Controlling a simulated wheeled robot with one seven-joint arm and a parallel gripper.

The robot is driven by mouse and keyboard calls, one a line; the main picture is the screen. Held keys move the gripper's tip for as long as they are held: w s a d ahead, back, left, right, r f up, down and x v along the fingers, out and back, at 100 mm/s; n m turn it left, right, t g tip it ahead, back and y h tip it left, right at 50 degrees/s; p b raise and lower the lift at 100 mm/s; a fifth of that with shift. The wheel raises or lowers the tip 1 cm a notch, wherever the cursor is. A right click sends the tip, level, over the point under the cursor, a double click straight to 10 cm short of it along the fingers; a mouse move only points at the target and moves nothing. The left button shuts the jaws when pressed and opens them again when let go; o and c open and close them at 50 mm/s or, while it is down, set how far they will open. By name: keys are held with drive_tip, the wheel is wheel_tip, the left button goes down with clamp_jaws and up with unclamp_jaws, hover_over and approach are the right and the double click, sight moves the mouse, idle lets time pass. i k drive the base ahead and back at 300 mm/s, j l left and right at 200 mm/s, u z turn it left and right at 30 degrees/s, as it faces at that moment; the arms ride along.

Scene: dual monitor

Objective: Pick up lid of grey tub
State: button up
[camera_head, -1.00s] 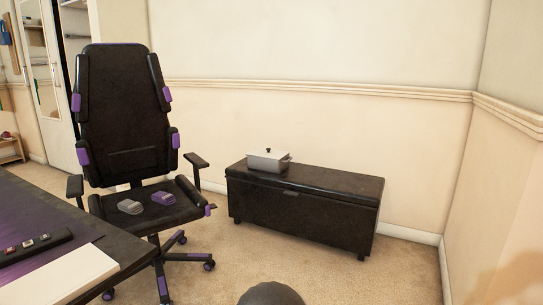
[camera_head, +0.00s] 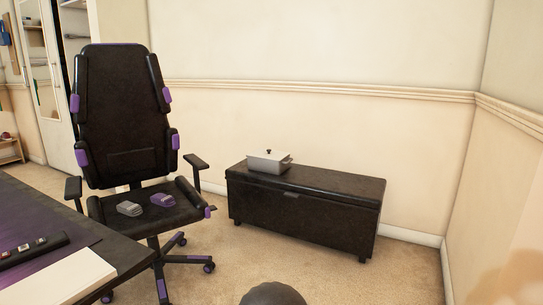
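The grey tub (camera_head: 269,166) stands upright on the left part of a black storage bench against the wall. Its lid (camera_head: 268,155) is a pale flat top with a small dark knob, and it sits on the tub. My gripper is not clearly in view. A dark rounded shape shows at the bottom middle of the picture, and I cannot tell whether it is part of me.
The black bench (camera_head: 330,183) has a bare top to the right of the tub. A black and purple office chair (camera_head: 125,115) with two small items on its seat stands to the left. A dark desk (camera_head: 125,248) fills the lower left. Open carpet (camera_head: 330,270) lies before the bench.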

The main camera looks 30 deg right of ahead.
sight(270, 154)
drive_tip(key=i+l+z, duration=0.15)
drive_tip(key=i+l, duration=0.25)
drive_tip(key=i, duration=0.15)
drive_tip(key=i+l+z, duration=0.1)
drive_tip(key=i+l, duration=0.3)
drive_tip(key=i, duration=0.15)
drive_tip(key=i+l+z, duration=0.15)
drive_tip(key=i+l, duration=0.15)
drive_tip(key=i, duration=0.25)
drive_tip(key=i+l+z, duration=0.15)
drive_tip(key=i, duration=0.45)
drive_tip(key=i+l+z, duration=0.1)
drive_tip(key=i+l, duration=0.15)
drive_tip(key=i, duration=0.35)
drive_tip(key=i+l+z, duration=0.15)
drive_tip(key=i, duration=0.45)
